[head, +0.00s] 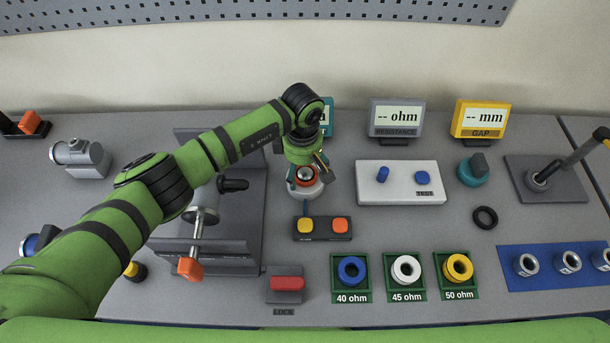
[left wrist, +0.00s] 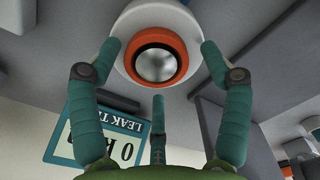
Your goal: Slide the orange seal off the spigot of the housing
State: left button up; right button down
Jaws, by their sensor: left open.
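The housing (head: 305,191) is a white rounded body on the table, below my left gripper in the head view; it also shows in the left wrist view (left wrist: 126,22). The orange seal (left wrist: 130,64) is a ring around the silver spigot (left wrist: 157,64). In the head view the seal (head: 297,181) shows just below the gripper. My left gripper (head: 308,166) is open, with teal fingers. In the left wrist view its two side fingers stand left and right of the seal (left wrist: 160,50) and a third finger is below it. I cannot tell whether they touch it. My right gripper is not in view.
A two-button box (head: 322,238) stands close in front of the housing. A grey fixture (head: 235,240) is left of it, and a white block with blue pegs (head: 400,195) is right of it. Green trays with rings (head: 351,296) line the front. A teal display (left wrist: 105,130) stands behind.

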pick_arm(q)
jog(key=c, duration=1.1)
jog(key=shift+r, duration=0.15)
jog(key=shift+c, duration=0.2)
jog(key=shift+r+p, duration=0.7)
jog(key=shift+r, duration=0.9)
jog(key=shift+r+p, duration=2)
jog(key=shift+r, duration=2)
